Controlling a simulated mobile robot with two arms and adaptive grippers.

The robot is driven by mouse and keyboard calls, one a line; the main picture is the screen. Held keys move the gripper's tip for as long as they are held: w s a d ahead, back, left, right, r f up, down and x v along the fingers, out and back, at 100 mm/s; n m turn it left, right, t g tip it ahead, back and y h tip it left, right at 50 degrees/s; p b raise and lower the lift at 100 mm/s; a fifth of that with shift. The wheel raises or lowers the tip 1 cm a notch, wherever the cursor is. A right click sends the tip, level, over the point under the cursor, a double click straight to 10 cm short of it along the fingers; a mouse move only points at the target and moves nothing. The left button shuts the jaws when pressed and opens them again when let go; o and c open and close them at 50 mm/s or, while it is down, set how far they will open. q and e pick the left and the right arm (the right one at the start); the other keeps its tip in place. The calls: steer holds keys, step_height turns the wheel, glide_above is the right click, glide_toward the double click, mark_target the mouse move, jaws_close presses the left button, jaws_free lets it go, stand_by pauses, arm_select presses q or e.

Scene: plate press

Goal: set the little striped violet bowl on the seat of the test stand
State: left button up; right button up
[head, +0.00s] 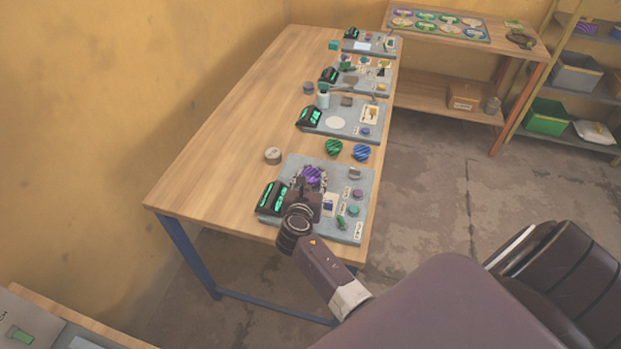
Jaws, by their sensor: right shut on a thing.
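The little striped violet bowl (313,174) is at my right gripper (309,186), over the far left part of the nearest grey test stand (342,178). My right gripper is shut on the bowl. The gripper and wrist cover part of the stand, and I cannot make out the seat beneath them. I cannot tell whether the bowl touches the stand. A black unit with bright green displays (272,198) sits at the stand's left side. My left gripper is not in view.
A green striped bowl (334,147) and a blue striped bowl (361,152) stand just behind the stand. A round beige thing (273,156) lies left of it. Small buttons and labels line the stand's right side. More grey stands (350,118) follow along the wooden table (240,120).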

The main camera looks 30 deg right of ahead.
steer(key=o, duration=0.9)
steer(key=v, duration=1.2)
